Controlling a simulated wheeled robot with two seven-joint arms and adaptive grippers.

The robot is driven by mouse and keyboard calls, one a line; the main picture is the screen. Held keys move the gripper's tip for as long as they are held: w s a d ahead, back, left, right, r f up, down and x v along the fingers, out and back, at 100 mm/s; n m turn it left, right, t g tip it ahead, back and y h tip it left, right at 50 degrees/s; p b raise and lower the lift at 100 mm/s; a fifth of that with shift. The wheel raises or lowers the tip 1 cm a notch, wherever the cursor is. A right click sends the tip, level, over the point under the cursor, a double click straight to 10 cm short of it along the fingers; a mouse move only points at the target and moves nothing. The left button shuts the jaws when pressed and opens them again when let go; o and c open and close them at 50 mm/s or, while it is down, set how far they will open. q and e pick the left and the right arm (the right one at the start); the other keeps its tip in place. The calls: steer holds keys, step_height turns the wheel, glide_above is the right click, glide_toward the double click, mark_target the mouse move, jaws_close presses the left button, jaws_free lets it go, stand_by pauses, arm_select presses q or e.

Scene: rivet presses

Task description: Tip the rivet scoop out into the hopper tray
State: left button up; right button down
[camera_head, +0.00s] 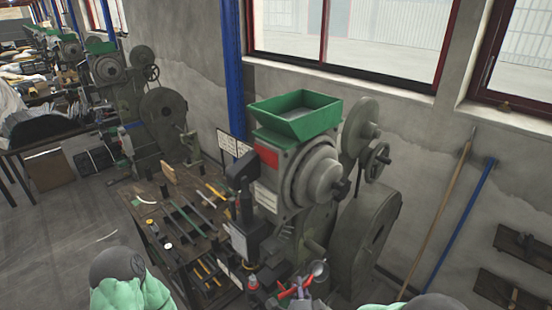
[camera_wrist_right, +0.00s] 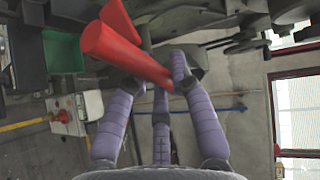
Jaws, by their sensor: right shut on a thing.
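The hopper tray (camera_head: 295,118) is a green, open box with sloped sides on top of the nearest press. Its floor looks grey; I cannot tell what lies in it. My right gripper (camera_head: 301,291) is low in front of the press, below and apart from the tray. Its purple fingers (camera_wrist_right: 160,74) are shut on the red handle of the rivet scoop (camera_wrist_right: 112,47). In the head view, a small grey bowl shows beside the red handle (camera_head: 286,293). Its contents are too small to make out. My left gripper is out of the picture.
The nearest press (camera_head: 310,180) has a large flywheel (camera_head: 368,235) on its right. A workbench (camera_head: 160,222) with several tools stands left of it. A blue post (camera_head: 233,75) rises behind. Two poles (camera_head: 474,225) lean on the wall. Open air surrounds the tray's top.

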stand_by(0.3)
step_height(320, 180, down, 20)
steer(key=b, duration=1.9)
steer(key=shift+b, duration=0.4)
steer(key=shift+r, duration=0.1)
